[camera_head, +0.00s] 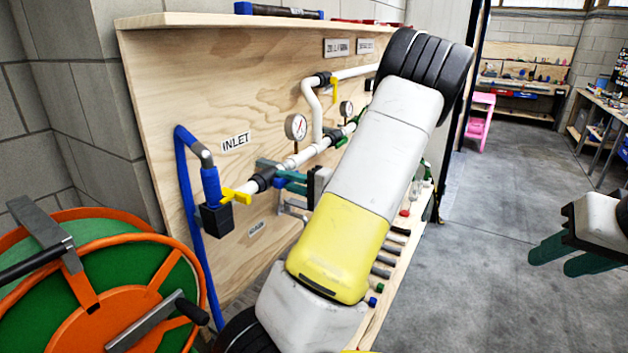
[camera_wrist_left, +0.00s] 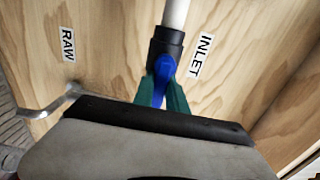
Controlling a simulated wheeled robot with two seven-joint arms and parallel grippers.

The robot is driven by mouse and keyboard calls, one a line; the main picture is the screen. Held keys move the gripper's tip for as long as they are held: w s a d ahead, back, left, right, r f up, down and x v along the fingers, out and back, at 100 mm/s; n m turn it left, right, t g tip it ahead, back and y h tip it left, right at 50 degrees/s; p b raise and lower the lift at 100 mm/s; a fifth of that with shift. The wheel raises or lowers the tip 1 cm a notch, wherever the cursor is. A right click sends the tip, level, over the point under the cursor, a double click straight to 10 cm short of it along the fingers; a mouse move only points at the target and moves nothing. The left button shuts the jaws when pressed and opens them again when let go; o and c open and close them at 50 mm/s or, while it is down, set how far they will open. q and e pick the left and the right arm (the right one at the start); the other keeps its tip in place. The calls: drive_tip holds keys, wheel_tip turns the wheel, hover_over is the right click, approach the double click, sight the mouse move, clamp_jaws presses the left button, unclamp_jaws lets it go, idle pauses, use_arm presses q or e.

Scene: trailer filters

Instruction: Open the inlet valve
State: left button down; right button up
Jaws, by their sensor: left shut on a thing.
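The inlet valve's blue handle (camera_wrist_left: 165,68) sits on a black fitting (camera_wrist_left: 165,42) on a white pipe, beside the INLET label (camera_wrist_left: 198,55). My left gripper (camera_wrist_left: 163,95) is shut on the blue handle, with its green fingers on either side. In the head view my left gripper (camera_head: 284,180) is at the black fitting (camera_head: 262,180), right of and below the INLET label (camera_head: 236,142); the blue handle is not clear there. My left forearm covers part of the board. My right gripper (camera_head: 556,258) is open and empty at the right edge, away from the board.
A yellow handle (camera_head: 237,195) is left of the black fitting. Pressure gauges (camera_head: 296,126) and white pipes are on the wooden board (camera_head: 200,80). An orange and green hose reel (camera_head: 110,275) stands at lower left. The concrete floor (camera_head: 490,210) is clear at right.

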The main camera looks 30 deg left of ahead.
idle(0.5)
use_arm(q)
drive_tip(key=c, duration=1.3)
unclamp_jaws()
drive_tip(key=shift+c, duration=0.2)
drive_tip(key=d, duration=0.7)
drive_tip(key=shift+s+d, duration=0.3)
drive_tip(key=shift+d, duration=0.1)
